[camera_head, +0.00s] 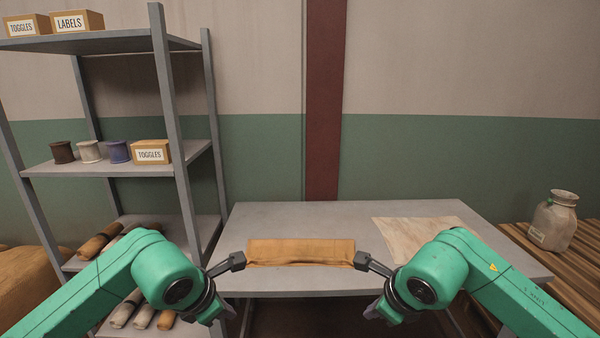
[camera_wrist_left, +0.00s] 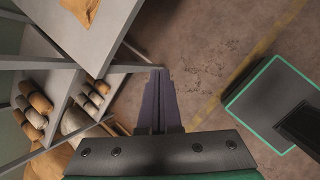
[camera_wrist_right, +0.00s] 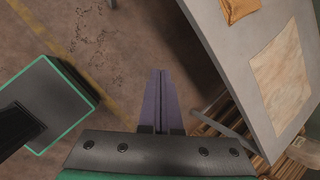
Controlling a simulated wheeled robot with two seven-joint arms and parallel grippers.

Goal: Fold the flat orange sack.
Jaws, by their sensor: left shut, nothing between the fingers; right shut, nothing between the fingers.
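The orange sack (camera_head: 300,251) lies near the middle of the table's front part as a wide, shallow strip. Its near edge looks wrinkled and layered, as if folded over; I cannot tell how many layers. A piece of it shows at the top of the left wrist view (camera_wrist_left: 82,8) and of the right wrist view (camera_wrist_right: 238,9). My left gripper (camera_head: 229,312) is shut and empty, in front of the table's near edge, left of the sack. My right gripper (camera_head: 371,312) is shut and empty, in front of the edge, right of the sack. Neither touches the sack.
The grey table (camera_head: 505,262) also holds a pale flat cloth (camera_head: 395,236) at right. A grey shelf (camera_head: 165,90) with boxes, spools and rolls stands left. A jar (camera_head: 556,222) stands on a slatted wooden surface (camera_head: 572,262) at right. The table's back left is clear.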

